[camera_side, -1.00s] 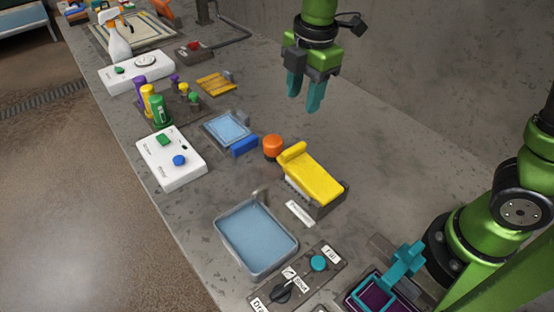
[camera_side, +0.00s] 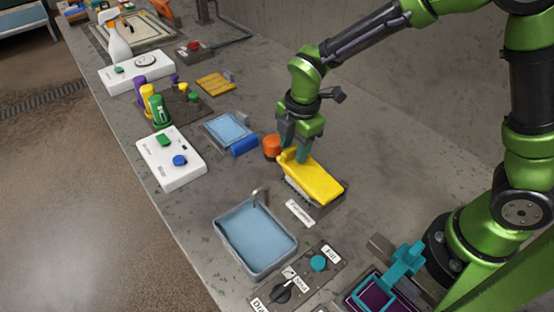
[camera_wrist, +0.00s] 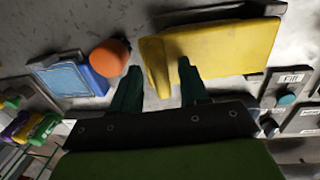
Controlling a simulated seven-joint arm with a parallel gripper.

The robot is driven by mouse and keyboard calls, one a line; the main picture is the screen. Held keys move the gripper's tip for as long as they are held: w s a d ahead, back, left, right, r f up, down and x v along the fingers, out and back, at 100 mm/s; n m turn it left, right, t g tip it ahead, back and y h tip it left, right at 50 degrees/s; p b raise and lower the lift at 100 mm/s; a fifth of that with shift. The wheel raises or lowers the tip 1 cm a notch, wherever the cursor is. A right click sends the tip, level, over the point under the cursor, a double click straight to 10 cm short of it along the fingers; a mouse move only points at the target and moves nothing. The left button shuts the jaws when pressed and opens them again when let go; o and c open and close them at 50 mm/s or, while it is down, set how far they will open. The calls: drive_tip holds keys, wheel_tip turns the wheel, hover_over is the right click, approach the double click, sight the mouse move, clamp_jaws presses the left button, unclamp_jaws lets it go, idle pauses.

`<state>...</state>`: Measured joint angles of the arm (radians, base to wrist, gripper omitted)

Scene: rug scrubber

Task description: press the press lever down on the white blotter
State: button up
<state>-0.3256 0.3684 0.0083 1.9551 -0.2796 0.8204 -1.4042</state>
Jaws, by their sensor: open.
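The yellow press lever (camera_side: 312,180) lies as a broad plate with a raised lip at its far-left end, over a dark base. It also shows across the top of the wrist view (camera_wrist: 222,50). My gripper (camera_side: 293,156) is low at the lip end, fingers pointing down. In the wrist view my gripper (camera_wrist: 158,66) is open, with one finger overlapping the yellow plate and the other beside its lip. I cannot tell whether the fingertips touch the lever. The white blotter is not clearly visible; the plate covers most of what lies beneath.
An orange knob (camera_side: 271,146) stands close beside the lip. A blue tray of water (camera_side: 219,233) is in front, with a dial panel (camera_side: 300,280) to its right. A blue pad (camera_side: 227,129) and white button box (camera_side: 172,170) are left. Bare bench lies behind the lever.

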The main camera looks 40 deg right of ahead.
drive_tip(key=shift+c, duration=0.4)
clamp_jaws()
drive_tip(key=shift+w+f, duration=0.2)
drive_tip(key=shift+f, duration=0.15)
drive_tip(key=shift+o, duration=0.4)
unclamp_jaws()
wheel_tip(320, 180, up, 17)
drive_tip(key=s, duration=0.2)
drive_tip(key=shift+f, duration=0.1)
